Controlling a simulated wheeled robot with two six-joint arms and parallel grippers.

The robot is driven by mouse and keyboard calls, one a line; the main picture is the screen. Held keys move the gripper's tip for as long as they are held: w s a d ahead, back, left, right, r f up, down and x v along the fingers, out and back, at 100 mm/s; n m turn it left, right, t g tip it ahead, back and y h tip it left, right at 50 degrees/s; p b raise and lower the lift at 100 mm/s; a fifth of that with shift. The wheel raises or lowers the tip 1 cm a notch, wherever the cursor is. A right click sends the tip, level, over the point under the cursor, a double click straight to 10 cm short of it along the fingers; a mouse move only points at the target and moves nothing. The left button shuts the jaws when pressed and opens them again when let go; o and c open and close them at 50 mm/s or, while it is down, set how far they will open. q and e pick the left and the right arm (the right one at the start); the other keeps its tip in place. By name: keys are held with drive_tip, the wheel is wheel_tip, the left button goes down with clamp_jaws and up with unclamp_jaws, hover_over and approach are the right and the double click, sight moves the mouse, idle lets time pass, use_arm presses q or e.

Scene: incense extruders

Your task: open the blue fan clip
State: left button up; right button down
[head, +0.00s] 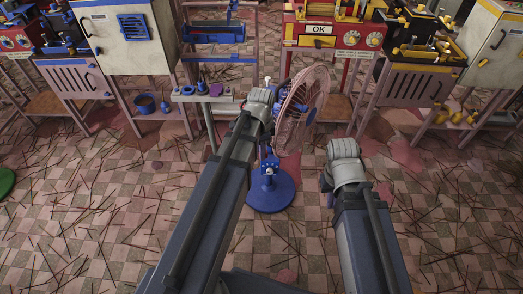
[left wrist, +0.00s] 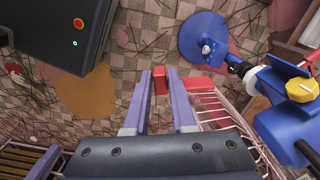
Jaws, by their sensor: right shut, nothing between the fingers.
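The fan with a blue round base (head: 270,190) stands beyond my left arm, and its pink cage (head: 303,105) faces right. In the left wrist view the base (left wrist: 215,40) is at the upper right and the wire cage (left wrist: 222,105) is right of the fingers. A red clip-like part (left wrist: 160,80) is between the purple fingertips of my left gripper (left wrist: 161,75). More red shows right of the right finger, beside the cage. I cannot tell whether the fingers press on it. In the head view my left wrist hides the fingers. My right gripper (head: 345,155) is shut and empty, apart from the fan.
A small stand with a grey top (head: 203,97) is left of the fan. Blue-trimmed machines are at the back left, and a red machine with an OK sign (head: 319,29) is behind the fan. Dark sticks litter the checkered floor.

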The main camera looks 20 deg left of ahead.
use_arm(q)
drive_tip(key=o, duration=0.4)
drive_tip(key=shift+c, duration=0.2)
wheel_tip(320, 180, up, 8)
drive_tip(key=p, duration=0.8)
drive_tip(key=shift+f, duration=0.1)
drive_tip(key=s+d+r+n+y+p, duration=0.1)
drive_tip(key=s+d+r+n+p, duration=0.2)
drive_tip(key=s+d+n, duration=0.4)
drive_tip(key=s+d, duration=0.4)
drive_tip(key=d, duration=0.2)
drive_tip(key=shift+s+d+r+n, duration=0.3)
drive_tip(key=shift+s+d+r, duration=0.05)
drive_tip(key=shift+s+r, duration=0.05)
